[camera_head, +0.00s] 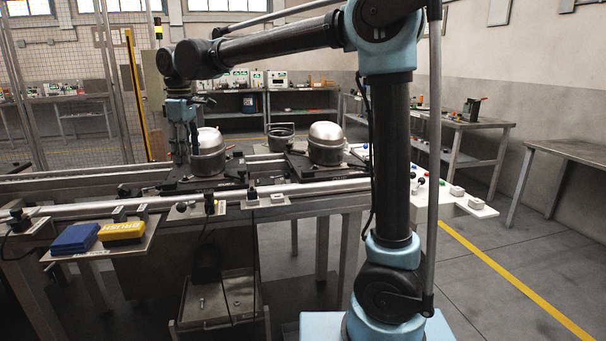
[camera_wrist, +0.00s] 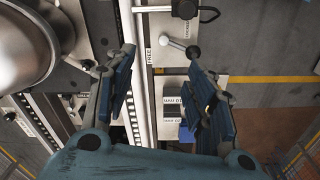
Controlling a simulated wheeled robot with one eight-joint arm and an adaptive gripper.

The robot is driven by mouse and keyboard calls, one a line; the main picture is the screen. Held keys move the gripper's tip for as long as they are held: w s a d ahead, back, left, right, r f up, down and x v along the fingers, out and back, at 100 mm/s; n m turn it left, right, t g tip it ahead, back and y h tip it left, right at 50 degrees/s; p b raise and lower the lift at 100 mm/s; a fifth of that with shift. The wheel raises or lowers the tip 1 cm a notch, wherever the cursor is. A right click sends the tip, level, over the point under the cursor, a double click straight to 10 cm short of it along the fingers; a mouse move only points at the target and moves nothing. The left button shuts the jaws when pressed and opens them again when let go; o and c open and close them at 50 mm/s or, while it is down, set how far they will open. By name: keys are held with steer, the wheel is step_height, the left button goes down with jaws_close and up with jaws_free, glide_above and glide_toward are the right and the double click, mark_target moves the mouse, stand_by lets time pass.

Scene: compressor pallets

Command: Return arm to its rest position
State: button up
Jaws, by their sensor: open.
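My arm reaches from its base at the right across to the left in the head view. My gripper (camera_head: 182,130) hangs down at the near left of a silver compressor (camera_head: 207,152) on the conveyor. In the wrist view my gripper (camera_wrist: 160,100) shows two blue fingers spread apart with nothing between them. The compressor (camera_wrist: 25,45) shows at the upper left of that view, beside the left finger and apart from it. A second compressor (camera_head: 327,143) sits on its pallet (camera_head: 300,168) farther right.
The conveyor (camera_head: 130,180) runs across the middle. A side shelf holds a blue box (camera_head: 75,239) and a yellow box (camera_head: 122,232) at the front left. Small control boxes (camera_wrist: 172,97) line the rail below my gripper. A white panel (camera_head: 460,203) with buttons stands right. Open floor lies right.

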steer(key=w+d+f+m, duration=0.1)
steer(key=d+f+m, duration=0.25)
steer(key=d, duration=1.35)
steer(key=w+d+f+m, duration=0.1)
steer(key=d+f+m, duration=0.3)
steer(key=d, duration=1.2)
steer(key=s+d+f+m+t, duration=0.1)
steer(key=s+d+f+m, duration=0.4)
steer(key=d, duration=0.5)
steer(key=s+d+f+m+t, duration=0.1)
steer(key=s+d+f+m, duration=0.4)
steer(key=s+d+f, duration=0.4)
step_height(320, 180, down, 3)
steer(key=shift+s+d+f, duration=0.1)
steer(key=shift+s+d, duration=0.3)
steer(key=shift+d, duration=0.05)
